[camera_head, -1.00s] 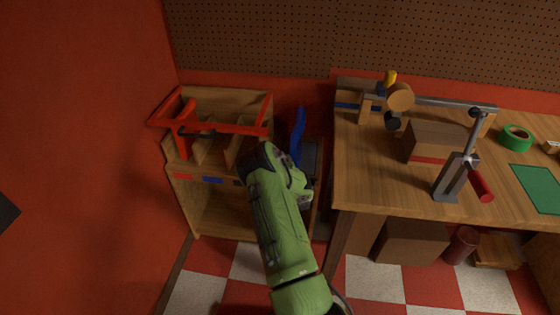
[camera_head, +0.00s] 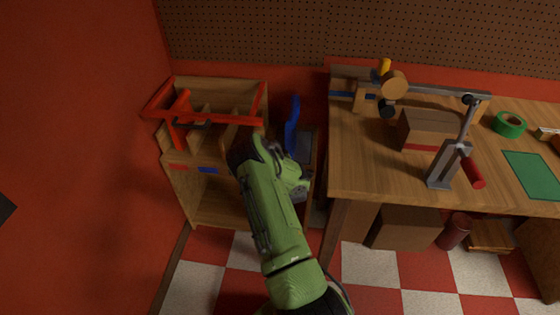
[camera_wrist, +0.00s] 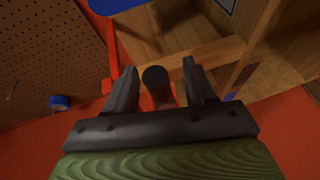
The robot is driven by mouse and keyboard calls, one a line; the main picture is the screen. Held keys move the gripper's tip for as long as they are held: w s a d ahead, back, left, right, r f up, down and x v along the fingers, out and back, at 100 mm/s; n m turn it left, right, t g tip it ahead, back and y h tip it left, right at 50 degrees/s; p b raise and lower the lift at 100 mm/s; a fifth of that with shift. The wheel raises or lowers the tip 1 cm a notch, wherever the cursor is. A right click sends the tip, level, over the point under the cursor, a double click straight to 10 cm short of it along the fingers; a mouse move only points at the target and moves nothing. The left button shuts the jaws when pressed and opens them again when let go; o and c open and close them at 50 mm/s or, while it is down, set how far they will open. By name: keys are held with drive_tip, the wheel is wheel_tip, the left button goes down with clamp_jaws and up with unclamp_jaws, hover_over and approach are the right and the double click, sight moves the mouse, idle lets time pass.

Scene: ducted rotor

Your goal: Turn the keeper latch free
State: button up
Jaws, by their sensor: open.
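My gripper (camera_wrist: 159,68) is open, with its two dark fingers apart. A short red piece with a dark round end (camera_wrist: 155,76) shows between the fingers in the wrist view; it may be the keeper latch, and I cannot tell whether either finger touches it. In the head view, a red frame (camera_head: 218,121) sits on top of the wooden shelf unit at left, with a red bar (camera_head: 179,105) and a small dark piece near its left side. My green arm reaches to the unit's front right, and my fingers cannot be made out there.
The wooden shelf unit (camera_head: 182,192) stands against the red wall. A blue upright piece (camera_head: 292,124) is just right of my arm. The workbench (camera_head: 370,172) at right holds a box (camera_head: 425,130), a clamp-like stand (camera_head: 447,165) and green tape (camera_head: 509,124).

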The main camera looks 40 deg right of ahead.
drive_tip(key=p+v, duration=0.7)
drive_tip(key=v, duration=0.7)
drive_tip(key=shift+s+a+r, duration=0.2)
drive_tip(key=shift+s+r, duration=0.05)
drive_tip(key=shift+s, duration=0.05)
drive_tip(key=w+a+r+m+g+y+p, duration=0.1)
drive_tip(key=w+a+r+m+g, duration=0.2)
drive_tip(key=w+a+r+m, duration=0.35)
drive_tip(key=a+r+m+g+y+p, duration=0.1)
drive_tip(key=a+r+m+y, duration=0.15)
drive_tip(key=a+r, duration=0.45)
drive_tip(key=a+r+m+g+y, duration=0.1)
drive_tip(key=a+r+y, duration=0.25)
drive_tip(key=r, duration=0.55)
drive_tip(key=s+a+r+g+y+p, duration=0.1)
drive_tip(key=s+a+r+g, duration=0.1)
drive_tip(key=s+a+r, duration=0.7)
drive_tip(key=s+a+r+m+g, duration=0.1)
drive_tip(key=s+a+r, duration=0.1)
drive_tip(key=s, duration=1.2)
drive_tip(key=shift+r+p, duration=0.35)
drive_tip(key=shift+r, duration=0.25)
